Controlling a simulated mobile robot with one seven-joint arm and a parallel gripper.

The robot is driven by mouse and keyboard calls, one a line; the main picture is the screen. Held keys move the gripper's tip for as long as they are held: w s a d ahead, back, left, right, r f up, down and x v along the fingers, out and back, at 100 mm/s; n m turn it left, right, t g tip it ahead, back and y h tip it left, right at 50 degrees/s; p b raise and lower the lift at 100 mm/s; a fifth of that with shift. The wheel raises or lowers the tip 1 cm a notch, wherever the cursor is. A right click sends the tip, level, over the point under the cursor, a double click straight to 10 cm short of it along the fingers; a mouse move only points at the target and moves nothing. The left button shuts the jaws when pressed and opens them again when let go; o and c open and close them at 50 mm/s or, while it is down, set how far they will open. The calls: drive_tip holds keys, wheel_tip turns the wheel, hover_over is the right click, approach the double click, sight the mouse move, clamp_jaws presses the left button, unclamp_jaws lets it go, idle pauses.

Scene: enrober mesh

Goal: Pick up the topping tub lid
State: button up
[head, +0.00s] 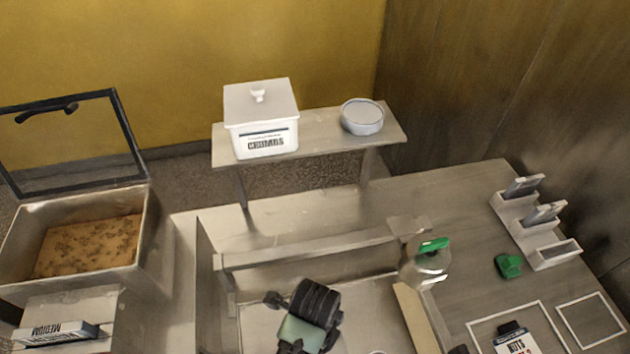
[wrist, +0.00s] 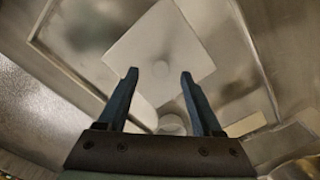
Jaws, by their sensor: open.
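The topping tub lid (head: 245,105) is white and square with a small knob on top. It sits on the white tub (head: 265,143) labelled CRUMBS, on a raised shelf at the back. In the wrist view my gripper (wrist: 159,75) is open, with two dark blue fingers apart and nothing held. A pale square panel (wrist: 158,38) with a small round shape shows beyond the fingertips; I cannot tell for sure whether it is the lid. In the head view my dark wrist is low in the middle, in front of the shelf and apart from the tub; my fingertips are not clear there.
A round bowl (head: 362,120) stands right of the tub on the shelf (head: 315,140). An open-lidded metal bin (head: 150,235) stands left. A holder (head: 550,245) and a green object (head: 508,265) are right.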

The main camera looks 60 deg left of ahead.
drive_tip(key=shift+f, duration=1.1)
clamp_jaws()
